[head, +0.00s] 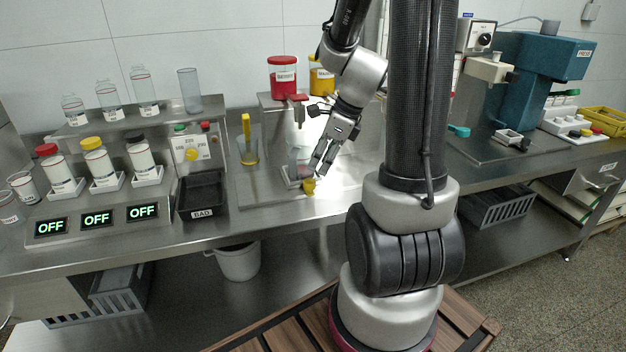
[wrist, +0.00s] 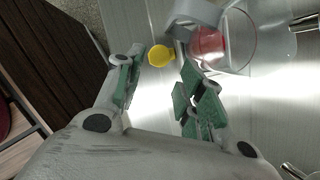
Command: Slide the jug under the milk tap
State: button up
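My gripper (head: 321,168) is open and empty, pointing down near the front of the steel tray. In the wrist view its green-padded fingers (wrist: 162,65) are apart, and a yellow knob (wrist: 161,55) shows just beyond and between the tips. The knob (head: 309,185) is at the front of a small grey holder (head: 291,183). A clear vessel with red at its base (wrist: 212,45) is beside the holder; it is partly hidden in the head view (head: 299,158). A red tap (head: 298,99) is above it. I cannot tell which tap is for milk.
Red (head: 283,76) and yellow (head: 321,75) containers stand behind. A black tray (head: 203,195) marked BAD and several capped bottles are at left. A teal machine (head: 535,80) stands at right. Bare steel lies in front of the holder.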

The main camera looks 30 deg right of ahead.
aim_at(311, 181)
jog(key=x, duration=0.6)
jog(key=shift+a+f, duration=0.15)
jog(key=shift+f, duration=0.25)
jog(key=shift+c, duration=0.3)
grip_shut()
